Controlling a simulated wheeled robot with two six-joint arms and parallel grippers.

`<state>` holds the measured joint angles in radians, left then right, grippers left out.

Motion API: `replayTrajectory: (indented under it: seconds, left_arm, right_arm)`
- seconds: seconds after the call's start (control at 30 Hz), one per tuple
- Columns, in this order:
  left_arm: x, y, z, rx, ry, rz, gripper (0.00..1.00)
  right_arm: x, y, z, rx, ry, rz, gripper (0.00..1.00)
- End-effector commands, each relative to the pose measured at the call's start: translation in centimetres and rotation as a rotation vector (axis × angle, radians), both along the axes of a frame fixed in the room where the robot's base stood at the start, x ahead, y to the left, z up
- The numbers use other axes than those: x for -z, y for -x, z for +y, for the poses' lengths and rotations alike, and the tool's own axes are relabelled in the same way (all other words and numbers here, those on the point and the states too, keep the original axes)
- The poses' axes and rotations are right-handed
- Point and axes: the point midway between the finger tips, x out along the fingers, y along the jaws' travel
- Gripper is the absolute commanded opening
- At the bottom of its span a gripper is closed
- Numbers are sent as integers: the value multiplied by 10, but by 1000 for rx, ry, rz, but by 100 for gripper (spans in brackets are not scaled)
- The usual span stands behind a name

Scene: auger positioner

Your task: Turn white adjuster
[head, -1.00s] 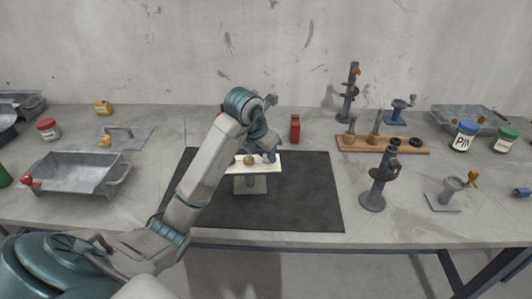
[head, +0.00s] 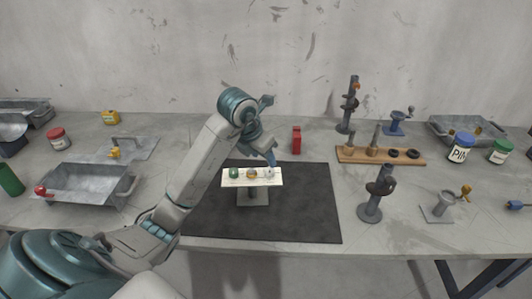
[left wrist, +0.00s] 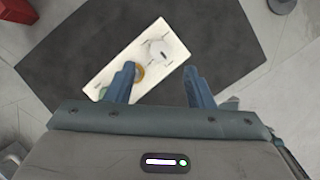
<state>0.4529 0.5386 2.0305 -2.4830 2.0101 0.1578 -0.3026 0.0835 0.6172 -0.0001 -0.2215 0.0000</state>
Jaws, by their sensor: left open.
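A pale panel (head: 242,183) on a grey stand (head: 252,198) carries a green adjuster (head: 234,172), an orange-yellow adjuster (head: 252,174) and a white adjuster (head: 269,173). My left gripper (head: 272,160) is just above and behind the white adjuster, at the panel's right end. In the left wrist view, my left gripper (left wrist: 161,85) is open and empty, its fingers spread over the panel (left wrist: 118,72). The white adjuster (left wrist: 160,48) shows beyond and between the fingertips. The orange adjuster (left wrist: 138,73) is partly behind one finger.
The stand is on a dark mat (head: 300,205) with free room right of the panel. A red box (head: 296,140) stands behind the mat. A wooden rack (head: 375,154) and a grey post (head: 375,195) are to the right. A metal tray (head: 85,185) is at left.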

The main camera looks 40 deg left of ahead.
Motion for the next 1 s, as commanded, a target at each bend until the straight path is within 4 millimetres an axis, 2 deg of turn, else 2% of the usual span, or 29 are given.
replayTrajectory:
  seconds: [0.03,0.3,1.0]
  left_arm:
    - [-14,3,1,-1,-2,0,48]
    - [-34,14,2,0,0,1,48]
    - [-35,15,0,5,6,-2,48]
  right_arm:
    - [-13,1,0,0,0,1,36]
    - [-31,-3,0,-1,0,-7,36]
    - [-32,-5,7,2,-7,-7,36]
